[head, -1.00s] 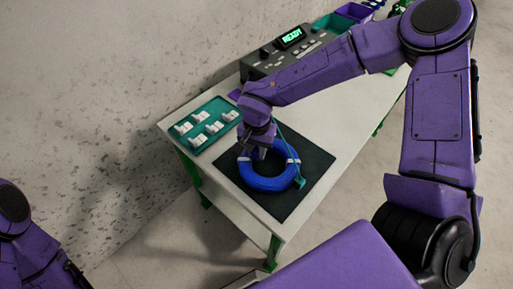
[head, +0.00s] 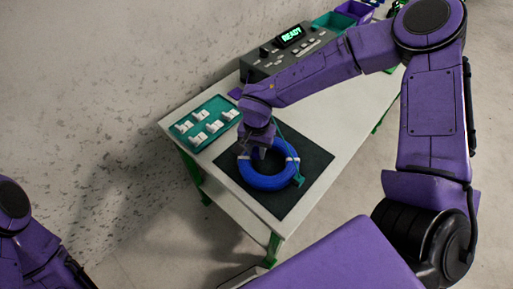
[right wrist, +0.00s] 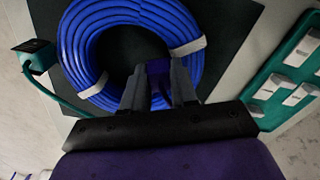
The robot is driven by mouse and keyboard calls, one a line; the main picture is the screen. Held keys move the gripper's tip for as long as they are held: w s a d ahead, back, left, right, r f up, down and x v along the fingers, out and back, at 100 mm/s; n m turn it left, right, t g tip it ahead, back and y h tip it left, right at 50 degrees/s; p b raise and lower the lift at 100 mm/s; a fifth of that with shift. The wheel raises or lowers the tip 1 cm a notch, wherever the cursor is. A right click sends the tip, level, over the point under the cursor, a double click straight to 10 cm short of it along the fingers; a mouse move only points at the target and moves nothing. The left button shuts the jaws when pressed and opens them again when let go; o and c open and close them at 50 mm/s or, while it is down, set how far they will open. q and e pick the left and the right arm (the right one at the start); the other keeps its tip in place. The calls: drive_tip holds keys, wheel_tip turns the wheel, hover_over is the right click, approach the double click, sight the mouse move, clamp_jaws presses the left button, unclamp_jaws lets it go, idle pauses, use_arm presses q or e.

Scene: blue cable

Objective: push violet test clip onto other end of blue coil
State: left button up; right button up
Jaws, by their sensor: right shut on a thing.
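The blue coil (head: 268,181) lies flat on a dark mat (head: 313,165), bound with white bands. It also fills the top of the right wrist view (right wrist: 80,75). A teal clip (head: 298,181) with a teal lead sits at the coil's outer right side; it shows at the left in the right wrist view (right wrist: 36,58). My right gripper (head: 257,153) points down at the coil's far left side and is shut on the violet clip (right wrist: 158,70), mostly hidden between its fingers. I cannot tell whether the clip touches the coil. My left gripper is out of view.
A teal tray (head: 232,106) with several white pieces lies left of the mat. A grey device (head: 262,66) with a READY display stands behind. Teal (head: 333,22) and violet bins (head: 357,12) are farther back. The tabletop right of the mat is clear.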

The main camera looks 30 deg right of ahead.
use_arm(q)
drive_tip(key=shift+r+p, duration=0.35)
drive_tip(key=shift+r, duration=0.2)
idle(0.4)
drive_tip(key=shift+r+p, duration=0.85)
drive_tip(key=shift+p, duration=0.25)
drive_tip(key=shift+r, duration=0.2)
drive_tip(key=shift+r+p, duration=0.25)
drive_tip(key=shift+p, duration=0.2)
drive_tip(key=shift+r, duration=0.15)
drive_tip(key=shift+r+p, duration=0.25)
drive_tip(key=shift+p, duration=0.1)
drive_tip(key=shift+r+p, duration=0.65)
drive_tip(key=shift+p, duration=0.05)
idle(0.7)
